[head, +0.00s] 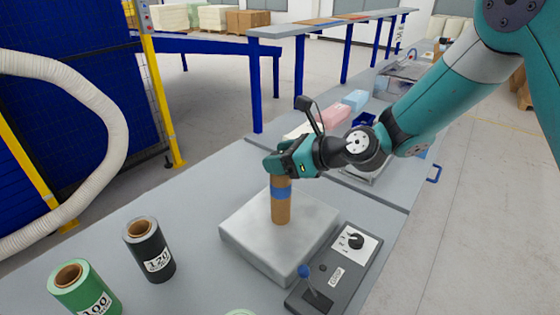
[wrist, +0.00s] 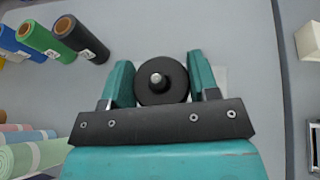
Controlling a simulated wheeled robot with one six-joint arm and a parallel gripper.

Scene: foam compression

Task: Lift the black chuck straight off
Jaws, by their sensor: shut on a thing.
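The black chuck (wrist: 178,90) shows in the wrist view as a round black disc with a bright metal pin in its middle. My gripper (wrist: 160,84) has a teal finger on either side of it and is shut on it. In the head view my gripper (head: 279,165) is at the top of an upright brown tube (head: 281,212) with a blue band, and the fingers hide the chuck. The tube stands on a pale grey block (head: 257,242). I cannot tell whether the chuck still touches the tube.
A control box (head: 337,270) with a black knob and a blue-tipped lever sits right of the block. A black roll (head: 150,255) and a green roll (head: 85,290) stand at the left. Pastel foam pieces (head: 333,113) lie behind my gripper. The bench between rolls and block is clear.

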